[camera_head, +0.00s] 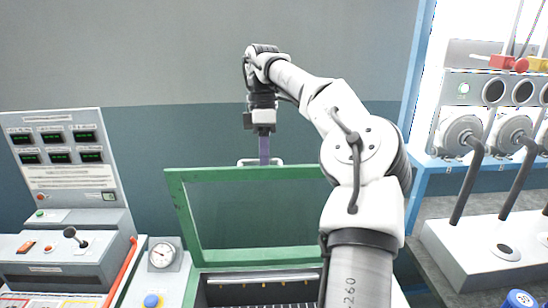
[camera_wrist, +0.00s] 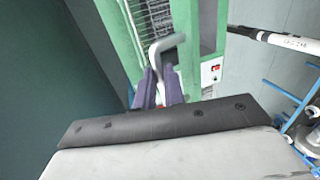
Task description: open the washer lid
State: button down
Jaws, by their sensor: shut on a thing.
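The washer lid (camera_head: 190,220) is a green frame with a clear window, and it stands raised at a steep tilt above the washer opening (camera_head: 262,280). A pale grey bar handle (camera_head: 278,161) sits on its top edge. My gripper (camera_head: 264,156) points down from above with its purple fingers at the handle. In the wrist view my gripper (camera_wrist: 160,88) is shut on the grey handle (camera_wrist: 168,44), with the green lid frame (camera_wrist: 186,50) just beyond. The fingers hide part of the handle.
A control panel with green displays (camera_head: 56,145) and a round gauge (camera_head: 163,254) stand at left. At right are a blue-framed bench with hoses (camera_head: 470,175) and a white box (camera_head: 470,255). The wall is close behind the lid.

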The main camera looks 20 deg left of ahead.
jog(key=shift+w+a+f+g, duration=0.15)
jog(key=shift+w+f, duration=0.1)
jog(key=shift+w, duration=0.2)
jog(key=shift+w+a+f+g, duration=0.15)
jog(key=shift+w+f, duration=0.05)
jog(key=shift+w, duration=0.25)
jog(key=c, duration=1.9)
grip_release()
jog(key=shift+c, duration=0.2)
jog(key=o, duration=0.5)
jog(key=shift+w+f, duration=0.1)
jog(key=shift+w, duration=0.2)
jog(key=shift+c, duration=0.2)
jog(key=shift+s+r, duration=0.2)
jog(key=shift+r, duration=0.05)
jog(key=shift+w, duration=0.1)
